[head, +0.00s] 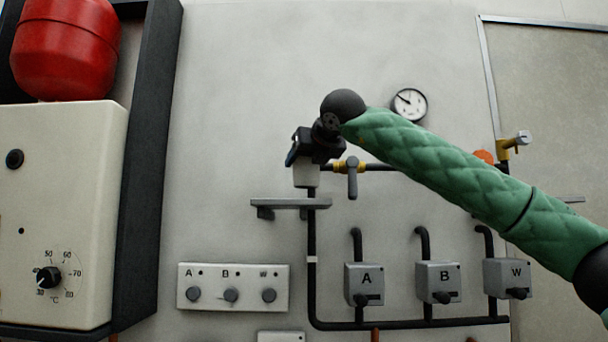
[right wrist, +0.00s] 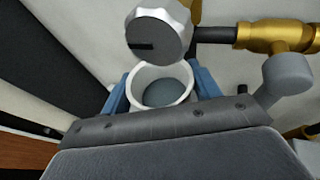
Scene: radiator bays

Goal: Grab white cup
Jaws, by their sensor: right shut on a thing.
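The white cup (head: 306,175) is held under my right gripper (head: 303,158) in the head view, above the grey wall shelf (head: 290,203). In the right wrist view the white cup (right wrist: 161,88) sits between the two blue fingers of my right gripper (right wrist: 163,92), which is shut on it. The cup looks upright and its inside shows grey. A gap shows between the cup's base and the shelf in the head view. My left gripper is in neither view.
A grey-handled brass valve (head: 352,170) on a dark pipe is just right of the cup. A silver knob (right wrist: 159,32) is close beyond the cup's rim. A gauge (head: 409,104), switch panel (head: 233,287) and boiler (head: 60,215) are on the wall.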

